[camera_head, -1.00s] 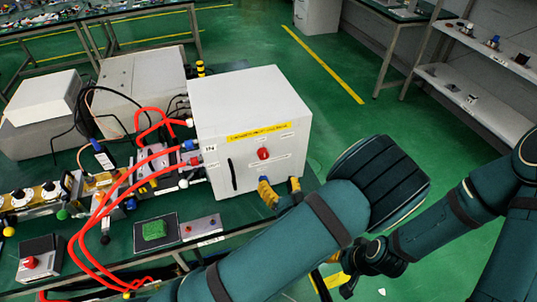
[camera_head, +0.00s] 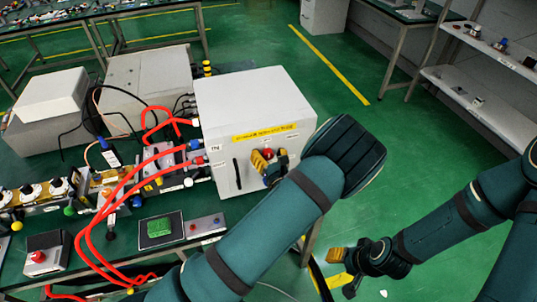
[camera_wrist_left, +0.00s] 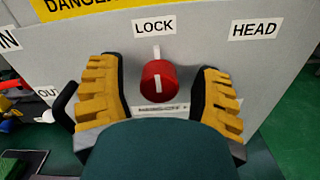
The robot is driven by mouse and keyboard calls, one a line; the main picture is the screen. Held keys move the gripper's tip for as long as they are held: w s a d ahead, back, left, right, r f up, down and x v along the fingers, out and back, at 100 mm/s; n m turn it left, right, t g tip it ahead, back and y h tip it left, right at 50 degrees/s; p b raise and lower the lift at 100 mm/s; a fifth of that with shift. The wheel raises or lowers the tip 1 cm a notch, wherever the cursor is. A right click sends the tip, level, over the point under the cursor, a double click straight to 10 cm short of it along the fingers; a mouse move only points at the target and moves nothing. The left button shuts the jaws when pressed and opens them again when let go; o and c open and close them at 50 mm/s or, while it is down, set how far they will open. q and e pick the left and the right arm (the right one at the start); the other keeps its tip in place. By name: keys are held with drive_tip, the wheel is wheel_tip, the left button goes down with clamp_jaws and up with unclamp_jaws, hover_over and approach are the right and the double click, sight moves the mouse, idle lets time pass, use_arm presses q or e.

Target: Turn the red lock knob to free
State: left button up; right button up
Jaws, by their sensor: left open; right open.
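The red lock knob (camera_wrist_left: 158,84) is on the front of the white generator box, under a "LOCK" label (camera_wrist_left: 154,26). A white mark on its face points up and down in the left wrist view. In the head view the knob (camera_head: 268,153) shows just above my left gripper. My left gripper (camera_wrist_left: 158,92) is open, with one yellow finger on each side of the knob and a visible gap to it on both sides. In the head view it (camera_head: 268,160) is at the box front. My right gripper (camera_head: 345,268) is open and empty, low over the floor at the right.
The white box (camera_head: 250,95) stands on the green table, with a black handle (camera_head: 237,174) left of the knob. Red hoses (camera_head: 130,185) loop in front of instruments at the left. A small green block (camera_head: 159,228) lies on a dark pad. Green floor is open at the right.

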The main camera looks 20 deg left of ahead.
use_arm(q)
drive_tip(key=shift+c, duration=0.2)
clamp_jaws()
drive_tip(key=shift+n, duration=0.3)
use_arm(e)
drive_tip(key=shift+f, duration=0.2)
use_arm(q)
drive_tip(key=n+b, duration=0.3)
drive_tip(key=n, duration=0.1)
drive_tip(key=shift+f+n, duration=0.1)
drive_tip(key=shift+n, duration=0.2)
drive_tip(key=n+b, duration=0.5)
drive_tip(key=b, duration=0.2)
drive_tip(key=n+b, duration=0.6)
drive_tip(key=b, duration=0.1)
drive_tip(key=shift+s+a+f+n, duration=0.1)
drive_tip(key=shift+a+n, duration=0.05)
drive_tip(key=shift+n, duration=0.15)
drive_tip(key=shift+n+b, duration=0.7)
drive_tip(key=shift+b, duration=0.4)
use_arm(e)
wheel_tip(320, 180, down, 20)
drive_tip(key=s, duration=0.1)
drive_tip(key=shift+a+r, duration=0.15)
drive_tip(key=shift+a, duration=0.15)
use_arm(q)
drive_tip(key=shift+r, duration=0.2)
